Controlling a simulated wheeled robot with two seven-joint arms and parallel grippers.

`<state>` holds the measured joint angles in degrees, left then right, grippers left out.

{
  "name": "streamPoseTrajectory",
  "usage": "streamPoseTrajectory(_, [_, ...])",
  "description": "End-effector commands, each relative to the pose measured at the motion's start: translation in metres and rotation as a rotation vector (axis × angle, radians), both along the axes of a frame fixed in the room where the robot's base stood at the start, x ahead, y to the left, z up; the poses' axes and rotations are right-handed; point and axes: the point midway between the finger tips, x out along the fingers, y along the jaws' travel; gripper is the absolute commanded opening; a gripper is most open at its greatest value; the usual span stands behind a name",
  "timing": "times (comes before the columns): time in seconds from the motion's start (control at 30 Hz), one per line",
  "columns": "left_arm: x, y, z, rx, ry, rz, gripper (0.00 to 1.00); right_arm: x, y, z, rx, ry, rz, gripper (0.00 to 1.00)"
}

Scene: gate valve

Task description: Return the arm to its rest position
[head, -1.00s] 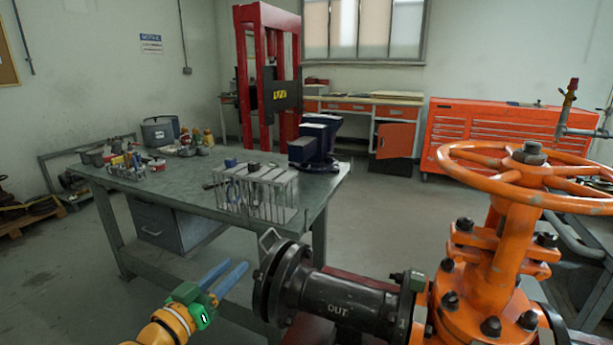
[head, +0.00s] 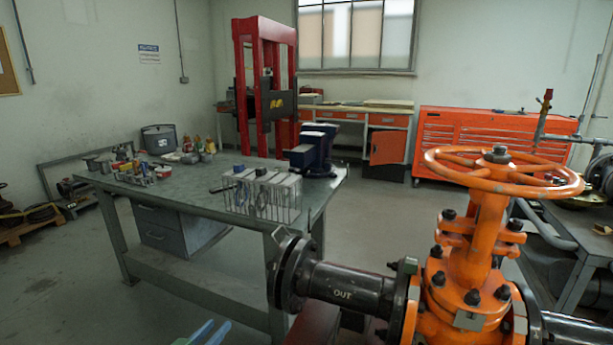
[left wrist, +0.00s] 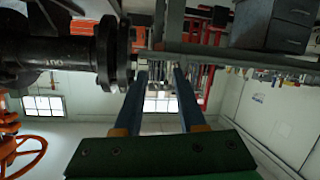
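The pipe and flange (left wrist: 112,52) also show at the upper left of the left wrist view. My right gripper is in neither view.
A green workbench (head: 150,197) carries a wire rack (head: 262,192), a blue vise (head: 315,150) and small items. A red press (head: 264,80) and an orange tool cabinet (head: 470,135) stand behind. Open floor (head: 60,275) lies at the left.

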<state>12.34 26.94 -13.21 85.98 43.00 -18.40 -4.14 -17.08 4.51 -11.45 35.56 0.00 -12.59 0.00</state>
Motion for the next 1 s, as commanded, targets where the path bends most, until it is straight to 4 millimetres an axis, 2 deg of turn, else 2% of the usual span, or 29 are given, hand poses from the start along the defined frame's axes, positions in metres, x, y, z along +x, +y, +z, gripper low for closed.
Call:
streamPoseTrajectory(0.17, [-0.034,0.014,-0.078,0.065,0.191,0.061,0.40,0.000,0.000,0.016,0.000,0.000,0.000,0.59])
streamPoseTrajectory(0.27, [-0.073,0.019,-0.133,0.119,0.333,0.086,0.40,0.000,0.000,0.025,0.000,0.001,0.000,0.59])
streamPoseTrajectory(0.37, [-0.138,0.021,-0.194,0.193,0.520,0.092,0.40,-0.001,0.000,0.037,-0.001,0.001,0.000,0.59])
streamPoseTrajectory(0.4, [-0.172,0.020,-0.219,0.227,0.605,0.085,0.40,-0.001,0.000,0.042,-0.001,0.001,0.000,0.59])
streamPoseTrajectory(0.47, [-0.229,0.016,-0.250,0.274,0.734,0.064,0.40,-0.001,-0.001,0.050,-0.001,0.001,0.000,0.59])
streamPoseTrajectory(0.5, [-0.267,0.012,-0.266,0.303,0.813,0.044,0.40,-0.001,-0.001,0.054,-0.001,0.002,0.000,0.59])
streamPoseTrajectory(0.6, [-0.351,0.001,-0.290,0.362,0.976,-0.017,0.40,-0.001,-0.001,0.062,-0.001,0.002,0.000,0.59])
streamPoseTrajectory(0.7, [-0.411,-0.007,-0.298,0.398,1.085,-0.072,0.40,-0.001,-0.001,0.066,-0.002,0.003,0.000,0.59])
streamPoseTrajectory(0.8, [-0.441,-0.012,-0.301,0.415,1.139,-0.103,0.40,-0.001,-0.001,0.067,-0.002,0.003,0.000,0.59])
streamPoseTrajectory(1.0, [-0.447,-0.013,-0.303,0.419,1.150,-0.111,0.40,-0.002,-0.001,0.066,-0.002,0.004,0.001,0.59])
